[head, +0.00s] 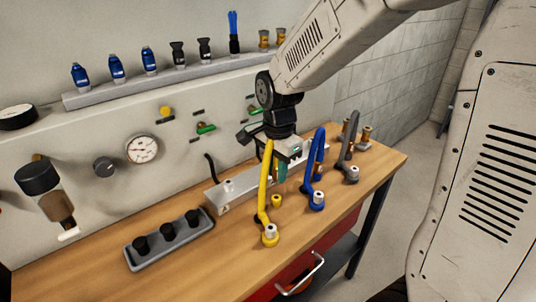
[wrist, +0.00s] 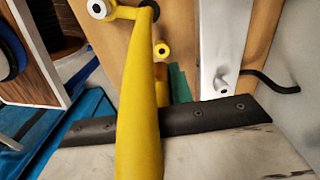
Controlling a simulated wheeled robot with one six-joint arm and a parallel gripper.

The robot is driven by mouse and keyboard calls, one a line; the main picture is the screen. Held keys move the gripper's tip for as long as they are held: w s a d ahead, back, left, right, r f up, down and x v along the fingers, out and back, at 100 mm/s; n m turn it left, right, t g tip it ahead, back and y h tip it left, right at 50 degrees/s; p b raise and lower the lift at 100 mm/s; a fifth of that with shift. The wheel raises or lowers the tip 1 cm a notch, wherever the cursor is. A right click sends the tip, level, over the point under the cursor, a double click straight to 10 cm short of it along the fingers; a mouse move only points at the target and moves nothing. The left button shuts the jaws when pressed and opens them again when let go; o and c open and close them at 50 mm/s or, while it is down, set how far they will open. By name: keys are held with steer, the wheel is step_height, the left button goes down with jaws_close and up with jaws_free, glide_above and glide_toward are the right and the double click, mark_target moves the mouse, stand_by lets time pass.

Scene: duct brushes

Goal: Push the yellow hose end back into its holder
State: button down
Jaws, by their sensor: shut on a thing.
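The yellow hose (head: 264,185) rises from a yellow fitting with a pale tip (head: 270,233) on the bench up to my gripper (head: 282,170). In the wrist view the hose (wrist: 140,110) crosses in front of the camera. My gripper is shut on the yellow hose end (wrist: 162,92), of which only a short piece shows next to a teal finger part. The yellow ring-shaped holder (head: 277,200) stands on the bench below my gripper; its dark opening shows in the wrist view (wrist: 161,50). The hose end looks apart from the holder, above it.
A blue hose (head: 321,150) and a grey hose (head: 350,150) arch up close on the right. A metal box (head: 235,188) stands behind, left of my gripper. A grey tray (head: 130,255) with black knobs lies further left. The front-left wooden bench top is clear.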

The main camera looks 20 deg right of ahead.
mark_target(276, 197)
steer(key=shift+w+d+r, duration=0.1)
steer(key=shift+w+d, duration=0.05)
steer(key=shift+w, duration=0.05)
stand_by(0.3)
steer(key=shift+f, duration=2.95)
steer(key=shift+f, duration=0.45)
steer(key=c, duration=1.1)
jaws_free()
steer(key=shift+c, duration=0.2)
step_height(276, 197, up, 8)
steer(key=shift+f, duration=0.2)
steer(key=shift+r, duration=0.1)
